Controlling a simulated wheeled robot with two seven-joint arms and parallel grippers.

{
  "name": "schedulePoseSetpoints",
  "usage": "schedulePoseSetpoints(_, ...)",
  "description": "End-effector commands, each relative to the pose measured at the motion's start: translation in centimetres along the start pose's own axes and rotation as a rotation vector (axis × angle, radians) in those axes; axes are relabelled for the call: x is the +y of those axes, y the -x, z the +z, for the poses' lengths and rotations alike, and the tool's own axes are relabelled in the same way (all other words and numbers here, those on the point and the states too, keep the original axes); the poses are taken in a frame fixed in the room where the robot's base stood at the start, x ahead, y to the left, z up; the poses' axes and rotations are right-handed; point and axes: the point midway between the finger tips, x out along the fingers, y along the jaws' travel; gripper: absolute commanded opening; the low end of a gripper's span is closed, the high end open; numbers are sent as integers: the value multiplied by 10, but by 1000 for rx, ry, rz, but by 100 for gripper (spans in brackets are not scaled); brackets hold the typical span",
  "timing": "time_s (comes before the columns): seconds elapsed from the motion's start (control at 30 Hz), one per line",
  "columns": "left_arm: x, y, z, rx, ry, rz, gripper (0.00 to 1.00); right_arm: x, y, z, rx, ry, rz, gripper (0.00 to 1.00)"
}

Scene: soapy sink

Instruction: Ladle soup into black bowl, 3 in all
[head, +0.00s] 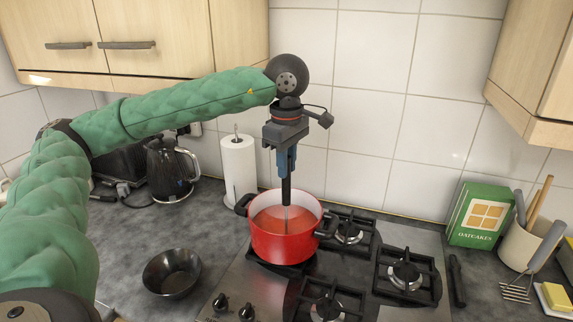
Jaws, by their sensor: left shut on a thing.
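A red pot (284,246) with dark side handles stands on the hob's back left burner, with orange-red soup (270,219) inside. My left gripper (287,172) is directly above the pot, pointing down. It is shut on the dark upright handle of a ladle (286,195), whose thin shaft goes down into the pot. The ladle's bowl is hidden in the soup. A black bowl (172,273) stands on the counter left of the hob and looks empty. My right gripper is not in view.
A paper towel roll (239,168) and a black kettle (172,170) stand behind on the left. An oatcakes box (480,214), a utensil pot (520,245) and a yellow sponge-like block (556,297) are at right. Counter between bowl and pot is clear.

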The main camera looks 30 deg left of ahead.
Motion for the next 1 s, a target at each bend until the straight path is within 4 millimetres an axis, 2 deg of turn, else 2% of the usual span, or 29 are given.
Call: schedulePoseSetpoints(1.0,0,59,0,0,-1,1,0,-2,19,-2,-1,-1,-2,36)
